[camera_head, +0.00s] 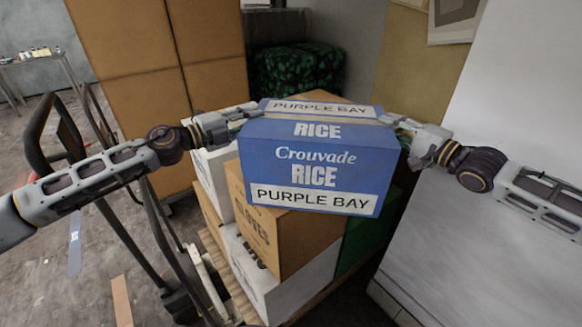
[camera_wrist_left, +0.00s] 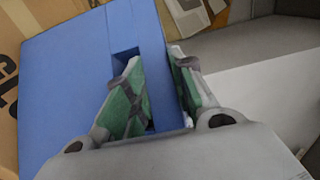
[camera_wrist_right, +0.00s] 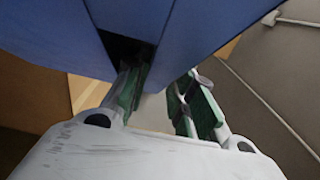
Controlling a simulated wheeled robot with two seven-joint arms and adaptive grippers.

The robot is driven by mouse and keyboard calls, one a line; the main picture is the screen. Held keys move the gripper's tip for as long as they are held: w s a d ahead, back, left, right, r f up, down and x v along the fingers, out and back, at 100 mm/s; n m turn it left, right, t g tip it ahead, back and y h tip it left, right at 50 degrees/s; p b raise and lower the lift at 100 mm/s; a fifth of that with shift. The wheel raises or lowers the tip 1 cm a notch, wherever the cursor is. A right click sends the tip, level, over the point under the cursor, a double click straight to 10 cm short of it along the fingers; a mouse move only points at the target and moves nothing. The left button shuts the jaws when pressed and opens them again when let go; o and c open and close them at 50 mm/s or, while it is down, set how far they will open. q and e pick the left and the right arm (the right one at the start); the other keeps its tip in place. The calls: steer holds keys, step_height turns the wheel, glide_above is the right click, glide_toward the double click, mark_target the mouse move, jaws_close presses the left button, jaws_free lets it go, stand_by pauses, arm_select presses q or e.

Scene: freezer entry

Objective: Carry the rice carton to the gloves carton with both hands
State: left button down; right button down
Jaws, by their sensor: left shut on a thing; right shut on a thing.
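The blue rice carton (camera_head: 262,160), with white "PURPLE BAY" labels, is between my two grippers, over the brown gloves carton (camera_head: 262,228). I cannot tell whether its underside touches the gloves carton. My left gripper (camera_head: 240,113) is shut on the rice carton's left side wall; in the left wrist view (camera_wrist_left: 160,90) one finger is in the hand hole and the other outside the wall. My right gripper (camera_head: 402,124) is shut on the right side wall; the right wrist view (camera_wrist_right: 157,95) shows one finger at the dark hand hole. The gloves carton's top is mostly hidden.
White cartons (camera_head: 285,285) and a green carton (camera_head: 356,238) stand around the gloves carton on a wooden pallet (camera_head: 212,240). A black hand truck (camera_head: 150,215) stands at the left. A tall brown carton stack (camera_head: 140,100) is behind. A white surface (camera_head: 470,230) bounds the right.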

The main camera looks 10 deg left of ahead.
arm_select(q)
steer(key=shift+r, duration=0.15)
arm_select(e)
steer(key=shift+r, duration=0.15)
arm_select(q)
steer(key=c, duration=1.6)
jaws_free()
steer(key=shift+f, duration=0.25)
steer(key=shift+c, duration=0.2)
arm_select(e)
steer(key=c, duration=1.6)
jaws_free()
steer(key=shift+f, duration=0.25)
steer(key=shift+c, duration=0.2)
arm_select(q)
steer(key=o, duration=0.4)
steer(key=shift+s+r, duration=0.15)
arm_select(e)
steer(key=o, duration=0.4)
steer(key=shift+s+r, duration=0.1)
steer(key=shift+s, duration=0.05)
arm_select(q)
steer(key=shift+o, duration=0.2)
arm_select(e)
steer(key=shift+o, duration=0.2)
arm_select(q)
steer(key=shift+a, duration=0.1)
steer(key=v, duration=0.8)
steer(key=shift+s+a, duration=0.25)
steer(key=shift+s, duration=0.05)
